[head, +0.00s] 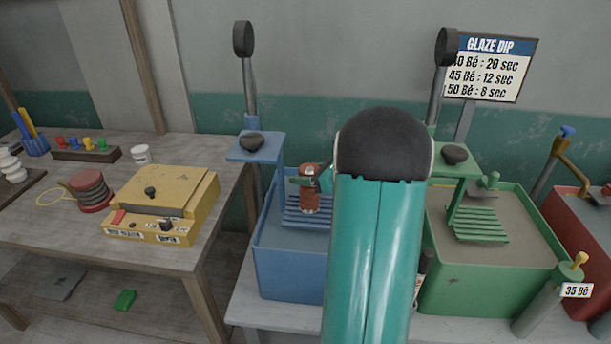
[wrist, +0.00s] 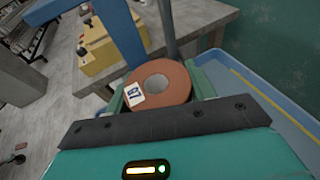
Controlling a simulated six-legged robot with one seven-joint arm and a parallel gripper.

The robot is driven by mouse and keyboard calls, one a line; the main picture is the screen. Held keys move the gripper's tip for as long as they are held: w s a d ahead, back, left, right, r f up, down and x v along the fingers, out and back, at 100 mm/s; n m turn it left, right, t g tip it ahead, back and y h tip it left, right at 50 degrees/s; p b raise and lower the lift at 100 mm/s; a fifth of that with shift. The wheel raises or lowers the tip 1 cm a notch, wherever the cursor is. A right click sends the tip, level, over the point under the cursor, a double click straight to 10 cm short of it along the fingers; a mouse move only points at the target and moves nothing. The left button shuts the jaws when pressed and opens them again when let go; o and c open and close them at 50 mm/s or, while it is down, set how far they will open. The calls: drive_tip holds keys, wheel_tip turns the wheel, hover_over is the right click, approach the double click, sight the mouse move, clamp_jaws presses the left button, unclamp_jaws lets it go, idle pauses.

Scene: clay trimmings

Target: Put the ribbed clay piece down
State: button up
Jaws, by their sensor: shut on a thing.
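The ribbed clay piece (head: 310,197) is a reddish-brown cylinder over the slatted blue rack (head: 291,217) of the blue tank (head: 279,262). My gripper (head: 311,180) is shut on it, near its upper part. In the wrist view the clay piece (wrist: 176,72) shows its round top with a central hole and a white label reading 67. My gripper's green fingers (wrist: 158,90) lie on both sides of it. It looks upright in the head view. I cannot tell whether its base touches the rack. My arm hides the right part of the blue tank.
A blue bracket plate (head: 252,149) with a dark knob rises at the tank's back left. A green tank (head: 485,280) with its own rack stands right of my arm. A wooden table (head: 60,228) at left carries a yellow box device (head: 165,200) and a dark-red coil (head: 90,192).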

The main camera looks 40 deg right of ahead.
drive_tip(key=shift+f, duration=0.15)
drive_tip(key=shift+f, duration=0.15)
drive_tip(key=o, duration=1.5)
drive_tip(key=shift+f, duration=0.1)
drive_tip(key=shift+o, duration=0.2)
